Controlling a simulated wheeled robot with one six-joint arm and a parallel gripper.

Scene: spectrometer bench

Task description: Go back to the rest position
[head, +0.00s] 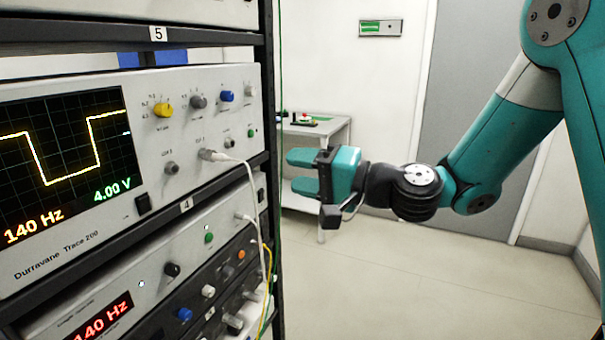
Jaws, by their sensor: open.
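My gripper (302,172) is in the middle of the head view, at the end of my teal arm that comes in from the right. Its two teal fingers point left toward the rack, one above the other, with a clear gap between them. It is open and empty. The fingertips look close to the rack's right-hand post in the picture, but I cannot tell the distance in depth. They do not visibly hold or press anything.
A rack (269,120) on the left holds an oscilloscope (150,215) showing 140 Hz and 4.00 V, with another instrument (150,285) below. White and yellow cables hang at its right side. A small table (330,127) stands behind my gripper. The floor (400,280) at right is clear.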

